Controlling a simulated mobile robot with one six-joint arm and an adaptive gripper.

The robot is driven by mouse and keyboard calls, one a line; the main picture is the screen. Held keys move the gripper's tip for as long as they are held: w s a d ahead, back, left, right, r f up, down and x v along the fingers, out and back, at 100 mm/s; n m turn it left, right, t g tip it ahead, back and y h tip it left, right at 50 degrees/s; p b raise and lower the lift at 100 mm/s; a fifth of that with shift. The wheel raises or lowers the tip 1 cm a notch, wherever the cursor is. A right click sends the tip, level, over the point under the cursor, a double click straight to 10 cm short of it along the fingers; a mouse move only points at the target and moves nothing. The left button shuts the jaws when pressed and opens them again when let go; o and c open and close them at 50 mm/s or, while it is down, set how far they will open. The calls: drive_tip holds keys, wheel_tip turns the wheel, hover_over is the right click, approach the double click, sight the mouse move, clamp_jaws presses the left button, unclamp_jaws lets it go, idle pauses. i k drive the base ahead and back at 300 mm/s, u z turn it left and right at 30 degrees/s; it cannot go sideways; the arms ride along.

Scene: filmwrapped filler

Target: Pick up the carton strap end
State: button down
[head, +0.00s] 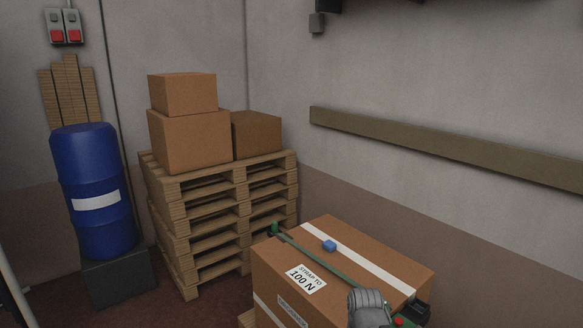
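A brown carton (262,275) stands at the bottom right, with a white label (306,279) reading "STRAP TO 100 N". A thin green strap (318,259) runs across its top from a green piece (274,229) at the far left corner towards a grey rounded part at the lower edge. I cannot make out which piece is the strap's loose end. No gripper fingers show.
A black piece (417,312) and a red button (400,321) are at the carton's right edge. Behind left, stacked pallets (205,226) bear several boxes (190,140). A blue drum (92,180) stands on a dark block (119,277). A rail (440,150) runs along the right wall.

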sight(274, 225)
drive_tip(key=z, duration=0.05)
drive_tip(key=k, duration=0.65)
drive_tip(key=u, duration=0.3)
drive_tip(key=i, duration=0.6)
drive_tip(key=u, duration=1.05)
drive_tip(key=i, duration=1.5)
drive_tip(key=z, duration=0.45)
drive_tip(key=i, duration=0.6)
drive_tip(key=z, duration=0.6)
